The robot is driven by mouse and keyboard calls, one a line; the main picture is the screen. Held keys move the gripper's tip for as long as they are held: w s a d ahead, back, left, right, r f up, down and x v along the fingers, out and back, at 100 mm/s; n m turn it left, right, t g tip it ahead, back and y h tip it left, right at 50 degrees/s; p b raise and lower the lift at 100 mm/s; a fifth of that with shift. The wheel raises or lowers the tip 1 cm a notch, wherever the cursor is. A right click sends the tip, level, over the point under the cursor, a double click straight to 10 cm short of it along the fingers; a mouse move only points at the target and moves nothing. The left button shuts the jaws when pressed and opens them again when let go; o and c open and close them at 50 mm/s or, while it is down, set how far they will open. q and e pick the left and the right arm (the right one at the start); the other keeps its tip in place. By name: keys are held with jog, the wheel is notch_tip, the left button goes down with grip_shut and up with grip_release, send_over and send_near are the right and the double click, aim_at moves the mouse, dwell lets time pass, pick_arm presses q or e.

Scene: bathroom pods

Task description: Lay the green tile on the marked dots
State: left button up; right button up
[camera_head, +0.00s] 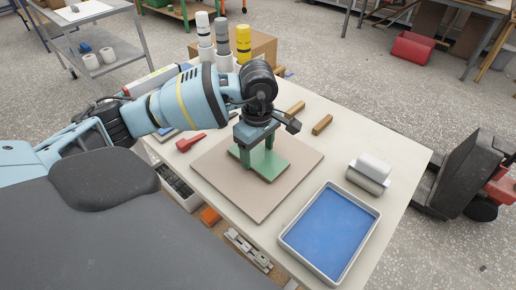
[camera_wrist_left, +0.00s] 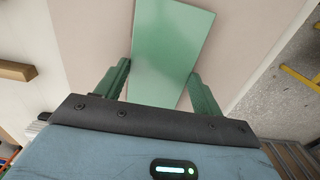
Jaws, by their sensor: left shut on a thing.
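The green tile (camera_head: 270,167) is over the middle of the pinkish-beige board (camera_head: 228,177) on the white table. My left gripper (camera_head: 257,160) comes down from above and is shut on the tile. In the left wrist view the tile (camera_wrist_left: 170,55) runs away from between the green fingers of my left gripper (camera_wrist_left: 160,88), one on each side of it. I cannot tell whether the tile touches the board or is just above it. No marked dots can be made out. My right gripper is not in view.
A tray with a blue bottom (camera_head: 328,232) stands at the table's front right. White rolls (camera_head: 370,170) lie right of the board. Two wooden blocks (camera_head: 322,124) lie behind it, and a red tool (camera_head: 190,142) lies at its left. Striped cylinders (camera_head: 222,45) stand at the back.

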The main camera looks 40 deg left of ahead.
aim_at(258, 156)
pick_arm(q)
jog(key=o, duration=1.3)
jog(key=shift+r+p, duration=1.4)
jog(key=shift+r, duration=1.6)
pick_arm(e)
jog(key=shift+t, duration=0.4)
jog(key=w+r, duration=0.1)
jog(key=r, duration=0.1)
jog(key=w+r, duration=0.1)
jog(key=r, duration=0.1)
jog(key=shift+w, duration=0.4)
